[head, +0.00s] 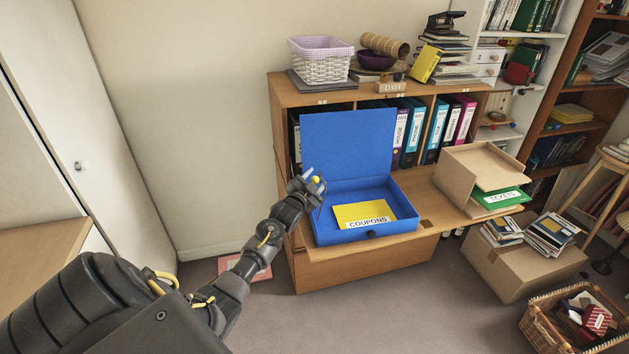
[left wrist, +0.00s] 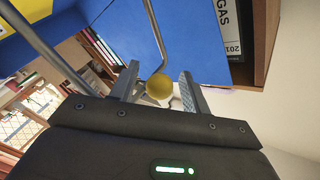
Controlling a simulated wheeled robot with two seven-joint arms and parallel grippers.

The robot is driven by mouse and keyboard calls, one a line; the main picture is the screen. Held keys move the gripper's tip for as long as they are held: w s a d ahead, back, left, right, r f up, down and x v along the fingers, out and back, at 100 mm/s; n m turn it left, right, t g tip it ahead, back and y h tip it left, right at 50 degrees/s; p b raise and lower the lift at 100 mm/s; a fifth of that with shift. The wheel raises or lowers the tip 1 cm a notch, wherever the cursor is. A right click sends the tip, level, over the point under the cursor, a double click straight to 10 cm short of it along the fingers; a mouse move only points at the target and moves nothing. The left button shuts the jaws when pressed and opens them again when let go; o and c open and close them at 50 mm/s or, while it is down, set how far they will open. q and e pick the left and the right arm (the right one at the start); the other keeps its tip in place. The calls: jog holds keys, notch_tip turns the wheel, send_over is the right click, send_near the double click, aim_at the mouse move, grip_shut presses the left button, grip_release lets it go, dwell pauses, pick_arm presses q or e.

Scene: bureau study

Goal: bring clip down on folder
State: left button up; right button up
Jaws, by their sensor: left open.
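A blue box file (head: 348,143) stands open on the bureau's flap, lid upright at the back. The yellow folder (head: 364,214) marked COUPONS lies flat inside it. The clip's yellow knob (head: 316,179) shows beside the box's left wall, at my left gripper (head: 311,184). In the left wrist view the round knob (left wrist: 160,86) sits between the fingertips of my left gripper (left wrist: 158,76), which is open around it. A thin metal rod (left wrist: 153,27) of the clip runs from the knob. Whether a finger touches the knob, I cannot tell. My right gripper is out of view.
A cardboard box file (head: 470,175) with a green folder (head: 503,198) stands to the right on the flap. Upright binders (head: 436,128) fill the bureau behind. A basket (head: 321,62) stands on top. A carton (head: 520,265) is on the floor at right.

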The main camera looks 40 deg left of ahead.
pick_arm(q)
grip_shut()
